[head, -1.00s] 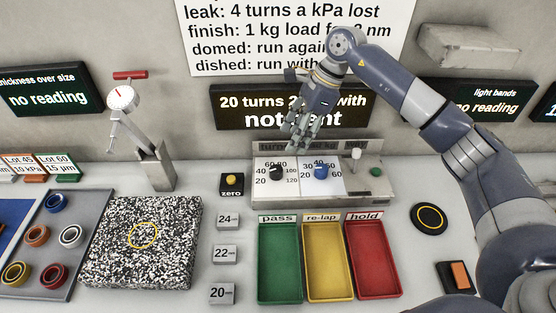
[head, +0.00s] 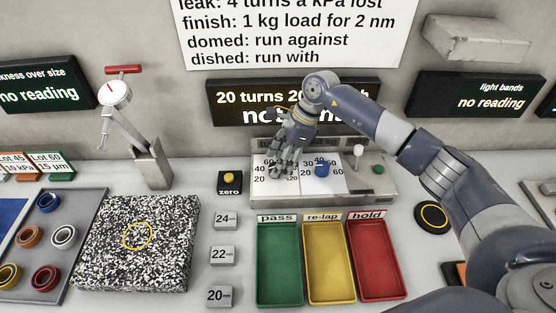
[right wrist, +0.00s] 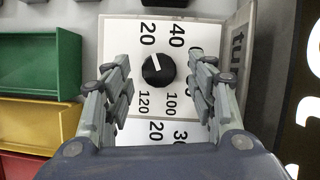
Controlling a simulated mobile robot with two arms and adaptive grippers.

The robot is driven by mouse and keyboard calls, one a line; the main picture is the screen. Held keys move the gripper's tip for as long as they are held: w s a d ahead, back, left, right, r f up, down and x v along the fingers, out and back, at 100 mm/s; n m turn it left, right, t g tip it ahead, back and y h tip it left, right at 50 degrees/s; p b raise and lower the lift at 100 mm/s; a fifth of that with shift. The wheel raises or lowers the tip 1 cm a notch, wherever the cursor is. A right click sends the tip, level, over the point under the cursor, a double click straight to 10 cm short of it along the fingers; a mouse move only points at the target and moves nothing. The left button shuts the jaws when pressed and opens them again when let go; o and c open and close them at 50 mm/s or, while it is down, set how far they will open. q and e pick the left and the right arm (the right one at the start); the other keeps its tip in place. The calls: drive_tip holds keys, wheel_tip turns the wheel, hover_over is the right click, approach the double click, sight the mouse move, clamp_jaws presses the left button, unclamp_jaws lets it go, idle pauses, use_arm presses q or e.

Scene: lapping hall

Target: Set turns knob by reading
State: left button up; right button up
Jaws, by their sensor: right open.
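The black turns knob (right wrist: 158,69) sits on a white dial card (right wrist: 140,88) marked 20, 40, 100 and 120; other marks are hidden by my fingers. Its white pointer line is toward the 20. My right gripper (right wrist: 160,95) is open, with its fingers on either side of the knob and no clear contact. In the head view my right gripper (head: 285,168) covers this knob. The blue knob (head: 322,170) stands beside it on the grey control box (head: 350,192). The display behind (head: 340,100) starts "20 turns" and is partly covered by my wrist. My left gripper is not in view.
A white-topped lever (head: 358,152) and a green button (head: 379,169) are on the box's right side. Green (head: 280,300), yellow (head: 331,297) and red (head: 383,294) trays stand in front. A zero button (head: 229,178) is to the left.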

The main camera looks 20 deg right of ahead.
drive_tip(key=shift+a+f, duration=0.3)
drive_tip(key=shift+f, duration=0.3)
drive_tip(key=c, duration=1)
drive_tip(key=shift+c, duration=0.2)
